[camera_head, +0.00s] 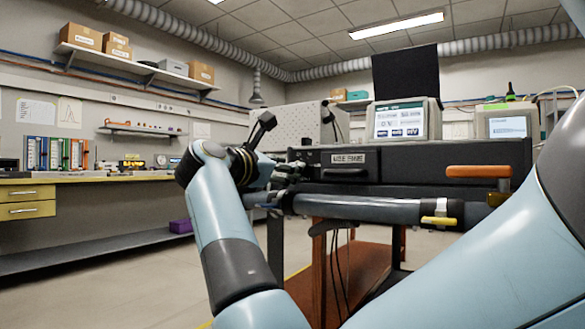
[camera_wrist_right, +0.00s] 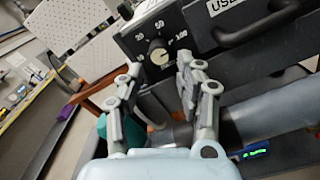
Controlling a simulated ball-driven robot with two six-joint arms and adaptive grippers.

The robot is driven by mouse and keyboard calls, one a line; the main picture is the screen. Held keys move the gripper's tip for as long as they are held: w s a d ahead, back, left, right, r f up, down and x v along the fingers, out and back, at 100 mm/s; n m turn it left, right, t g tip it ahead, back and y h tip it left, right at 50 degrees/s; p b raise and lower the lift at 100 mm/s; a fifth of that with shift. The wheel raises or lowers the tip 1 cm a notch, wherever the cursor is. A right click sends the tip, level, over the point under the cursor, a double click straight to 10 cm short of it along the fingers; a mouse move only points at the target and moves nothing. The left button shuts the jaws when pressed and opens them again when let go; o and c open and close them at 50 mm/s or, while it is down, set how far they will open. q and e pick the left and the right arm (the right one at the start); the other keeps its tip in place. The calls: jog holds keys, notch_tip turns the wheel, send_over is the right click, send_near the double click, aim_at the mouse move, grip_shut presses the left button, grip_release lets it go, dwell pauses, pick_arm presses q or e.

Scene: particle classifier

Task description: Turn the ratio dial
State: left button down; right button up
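The ratio dial (camera_wrist_right: 159,52) is a round knob with a pale pointer on a black front panel in the right wrist view. White numbers are printed around it. My right gripper (camera_wrist_right: 160,66) is open, one finger to each side of the dial in that view. The fingers appear empty; I cannot tell how far they stand from the knob or whether they touch it. In the head view my right gripper (camera_head: 288,172) is at the left end of the black machine (camera_head: 440,162). The arm and gripper hide the dial there. My left gripper is not in view.
The machine has a drawer labelled "USE RAKE" (camera_head: 348,159) and an orange handle (camera_head: 478,172). A dark horizontal tube (camera_head: 365,208) with a yellow lever (camera_head: 438,221) runs below. A workbench (camera_head: 100,178) stands at the left. The floor between is mostly clear.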

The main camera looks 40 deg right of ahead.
jog(key=v, duration=0.4)
jog(key=shift+a, duration=0.1)
dwell(0.4)
